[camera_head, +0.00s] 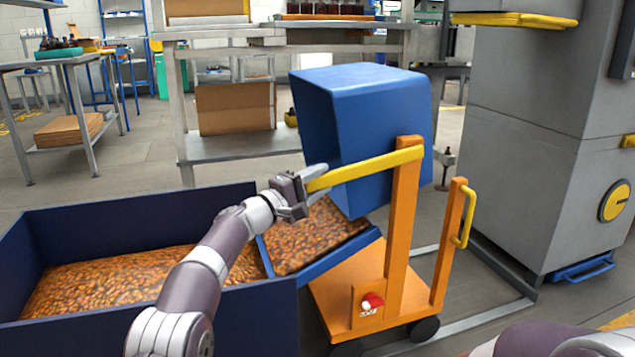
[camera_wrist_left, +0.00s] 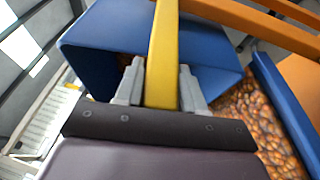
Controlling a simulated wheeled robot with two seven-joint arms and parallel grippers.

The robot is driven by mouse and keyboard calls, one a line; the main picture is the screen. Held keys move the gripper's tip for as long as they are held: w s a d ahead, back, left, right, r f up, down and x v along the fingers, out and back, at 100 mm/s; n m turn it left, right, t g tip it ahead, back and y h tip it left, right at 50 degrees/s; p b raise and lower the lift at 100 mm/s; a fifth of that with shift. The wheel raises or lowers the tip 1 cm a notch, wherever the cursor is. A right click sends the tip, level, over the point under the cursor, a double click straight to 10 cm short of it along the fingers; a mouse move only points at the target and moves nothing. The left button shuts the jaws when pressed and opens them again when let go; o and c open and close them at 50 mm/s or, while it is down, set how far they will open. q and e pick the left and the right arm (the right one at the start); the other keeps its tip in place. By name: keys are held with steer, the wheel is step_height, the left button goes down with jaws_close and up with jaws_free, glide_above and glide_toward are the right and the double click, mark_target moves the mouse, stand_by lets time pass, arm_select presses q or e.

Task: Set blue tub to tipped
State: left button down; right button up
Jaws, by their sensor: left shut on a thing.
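The blue tub (camera_head: 385,105) hangs on an orange wheeled stand (camera_head: 403,220) in the middle of the head view. It is tilted well over, with its open side facing left and down. Brown pieces (camera_head: 312,238) lie below its mouth. A yellow bar (camera_head: 368,168) runs from the stand's post along the tub. My left gripper (camera_head: 318,178) is shut on the yellow bar near its left end. The left wrist view shows the yellow bar (camera_wrist_left: 163,60) between the two fingers (camera_wrist_left: 160,88), with the tub (camera_wrist_left: 105,45) behind it. My right gripper is not in view.
A large dark blue bin (camera_head: 140,212) with brown pieces stands at the left. A red button (camera_head: 372,302) sits on the stand's base. A grey machine cabinet (camera_head: 545,130) stands close on the right. Metal shelves (camera_head: 235,147) are behind. Open floor shows at the far left.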

arm_select(q)
steer(key=c, duration=0.8)
jaws_free()
steer(key=shift+f, duration=0.1)
steer(key=shift+o, duration=0.2)
steer(key=v, duration=0.5)
steer(key=shift+s+a, duration=0.2)
steer(key=shift+a, duration=0.15)
steer(key=b, duration=0.5)
glide_toward(305, 188)
steer(key=shift+w+d, duration=0.25)
steer(key=shift+d, duration=0.15)
